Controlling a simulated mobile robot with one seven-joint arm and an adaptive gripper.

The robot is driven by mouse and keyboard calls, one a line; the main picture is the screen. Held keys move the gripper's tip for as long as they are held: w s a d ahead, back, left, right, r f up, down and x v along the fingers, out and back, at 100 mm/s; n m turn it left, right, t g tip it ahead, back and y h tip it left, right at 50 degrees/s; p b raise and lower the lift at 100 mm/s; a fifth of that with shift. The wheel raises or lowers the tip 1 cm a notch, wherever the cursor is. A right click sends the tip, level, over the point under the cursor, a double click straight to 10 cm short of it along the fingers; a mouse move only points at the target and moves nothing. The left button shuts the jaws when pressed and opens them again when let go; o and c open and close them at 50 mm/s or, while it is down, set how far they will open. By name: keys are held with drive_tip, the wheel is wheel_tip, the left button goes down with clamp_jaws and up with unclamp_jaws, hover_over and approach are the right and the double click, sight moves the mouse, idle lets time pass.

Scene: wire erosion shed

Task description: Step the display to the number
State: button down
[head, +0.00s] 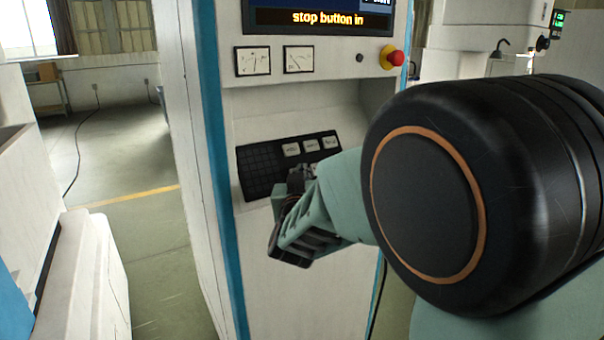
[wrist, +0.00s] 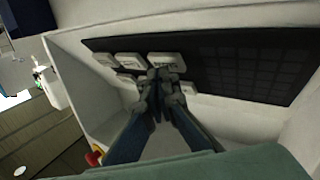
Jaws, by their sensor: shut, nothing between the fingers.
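The machine's display (head: 322,18) is at the top of the head view, cut off by the frame edge. Its lower line reads "stop button in"; no number can be read in the visible part. My gripper (head: 298,178) is shut and empty in front of the keypad. In the wrist view, its fingertips (wrist: 160,76) overlap the pale key nearest the dark grid (wrist: 168,62); I cannot tell whether they touch it.
A red stop button (head: 395,58) on a yellow base sits right of two dial gauges (head: 252,61).

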drive_tip(key=shift+s+d+r, duration=0.3)
drive_tip(key=shift+s+r, duration=0.05)
drive_tip(key=shift+s, duration=0.1)
drive_tip(key=s+d+r+p, duration=0.1)
drive_tip(key=s+d+r, duration=0.1)
drive_tip(key=s+r, duration=0.1)
drive_tip(key=shift+s+d+p, duration=0.1)
drive_tip(key=shift+s+p, duration=0.1)
drive_tip(key=shift+p, duration=0.2)
idle(2.5)
